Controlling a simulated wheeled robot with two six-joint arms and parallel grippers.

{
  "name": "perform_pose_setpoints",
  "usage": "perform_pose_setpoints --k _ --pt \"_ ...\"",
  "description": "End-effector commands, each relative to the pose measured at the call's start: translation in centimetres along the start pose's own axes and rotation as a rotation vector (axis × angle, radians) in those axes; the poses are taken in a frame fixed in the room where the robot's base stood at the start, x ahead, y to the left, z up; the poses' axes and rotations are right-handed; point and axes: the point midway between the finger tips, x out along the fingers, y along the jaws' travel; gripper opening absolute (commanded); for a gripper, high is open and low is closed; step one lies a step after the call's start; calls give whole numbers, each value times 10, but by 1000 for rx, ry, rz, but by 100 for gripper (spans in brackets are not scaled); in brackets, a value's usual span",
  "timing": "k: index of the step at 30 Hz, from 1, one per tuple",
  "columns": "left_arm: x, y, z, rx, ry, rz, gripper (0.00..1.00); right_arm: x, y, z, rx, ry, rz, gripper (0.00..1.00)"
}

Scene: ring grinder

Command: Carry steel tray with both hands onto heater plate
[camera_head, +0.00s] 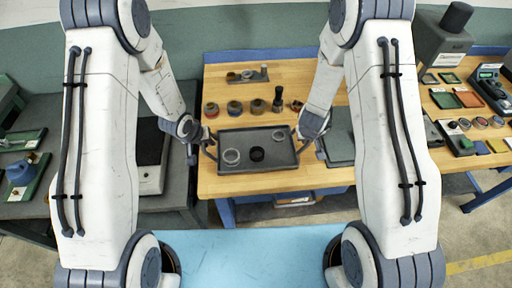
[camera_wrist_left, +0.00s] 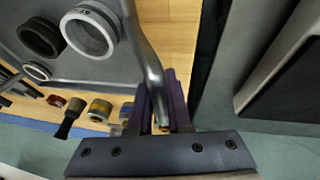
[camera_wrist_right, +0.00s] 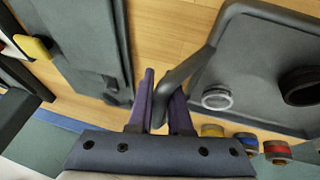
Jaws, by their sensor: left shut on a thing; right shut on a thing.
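The dark steel tray (camera_head: 222,168) is over the front of the wooden bench. It holds a pale ring (camera_head: 231,156), a black ring (camera_head: 257,154) and a smaller grey ring (camera_head: 278,135). My left gripper (camera_wrist_left: 160,122) is shut on the tray's left handle. My right gripper (camera_wrist_right: 158,122) is shut on its right handle. The tray looks about level; I cannot tell whether it touches the bench. A pale device with a flat black top (camera_head: 152,143), which looks like the heater plate, stands on the dark bench to the left.
A grey flat plate (camera_head: 340,148) lies close to the tray's right side. A gap separates the wooden bench from the right bench (camera_head: 490,140), which holds several parts.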

Motion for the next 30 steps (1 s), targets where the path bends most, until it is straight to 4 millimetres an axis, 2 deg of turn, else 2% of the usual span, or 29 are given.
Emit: perform_pose_setpoints --k 10,24,30 --pt "-7 2 -4 0 4 1 0 -7 2 -4 0 4 1 0" --pt "-43 9 -19 0 3 1 0 -43 10 -19 0 3 1 0" --pt "-47 10 -20 0 3 1 0 -47 11 -20 0 3 1 0"
